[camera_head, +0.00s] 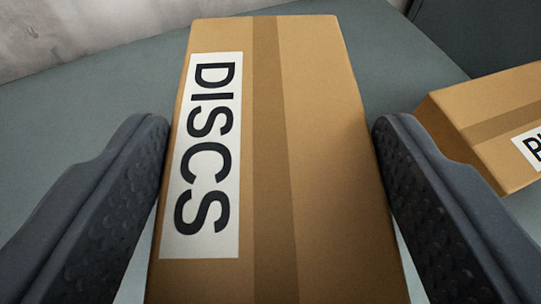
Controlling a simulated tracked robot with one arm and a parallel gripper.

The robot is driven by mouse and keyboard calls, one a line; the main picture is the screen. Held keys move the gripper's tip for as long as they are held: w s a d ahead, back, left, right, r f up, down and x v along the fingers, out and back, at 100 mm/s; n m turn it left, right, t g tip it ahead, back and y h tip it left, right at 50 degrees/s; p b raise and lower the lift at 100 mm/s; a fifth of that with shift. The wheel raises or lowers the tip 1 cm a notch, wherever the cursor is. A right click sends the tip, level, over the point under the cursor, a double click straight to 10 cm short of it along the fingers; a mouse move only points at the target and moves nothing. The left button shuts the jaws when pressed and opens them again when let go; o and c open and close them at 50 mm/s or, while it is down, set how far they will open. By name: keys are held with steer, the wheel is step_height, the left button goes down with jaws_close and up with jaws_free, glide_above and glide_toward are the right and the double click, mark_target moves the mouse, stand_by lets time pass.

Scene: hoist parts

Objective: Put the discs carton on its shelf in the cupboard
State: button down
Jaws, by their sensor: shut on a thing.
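The discs carton (325,180) is a brown cardboard box with a darker tape strip down its middle. A white label reading "DISCS" (207,150) is on its left part, with the text running down the picture. My gripper (272,135) has one dark, studded finger on each side of the carton and is shut on it. The carton fills the middle of the view, and its near end runs out of the bottom of the picture. I cannot tell whether it rests on the surface below. The cupboard and its shelf cannot be made out here.
A second brown carton (490,105) sits to the right, partly out of view, with a white label starting with "P". It is close to my right finger. A grey-green surface (110,85) lies beneath, bare at the left. A pale wall (75,30) stands behind.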

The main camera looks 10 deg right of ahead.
steer(key=s, duration=0.1)
steer(key=s+d, duration=0.1)
steer(key=s, duration=0.3)
steer(key=shift+s+d+r+p, duration=0.25)
steer(key=shift+r+p, duration=0.1)
steer(key=shift+r, duration=0.05)
steer(key=p, duration=0.1)
steer(key=s+p, duration=0.2)
steer(key=shift+s+d+r, duration=0.15)
steer(key=shift+d+r, duration=0.15)
steer(key=p, duration=0.3)
steer(key=shift+p, duration=0.6)
steer(key=s+p, duration=0.1)
steer(key=p, duration=0.3)
steer(key=s+p, duration=0.1)
steer(key=p, duration=0.3)
steer(key=shift+d, duration=0.25)
steer(key=shift+s+d+f+p, duration=0.1)
steer(key=shift+s+f+p, duration=0.1)
steer(key=shift+p, duration=0.35)
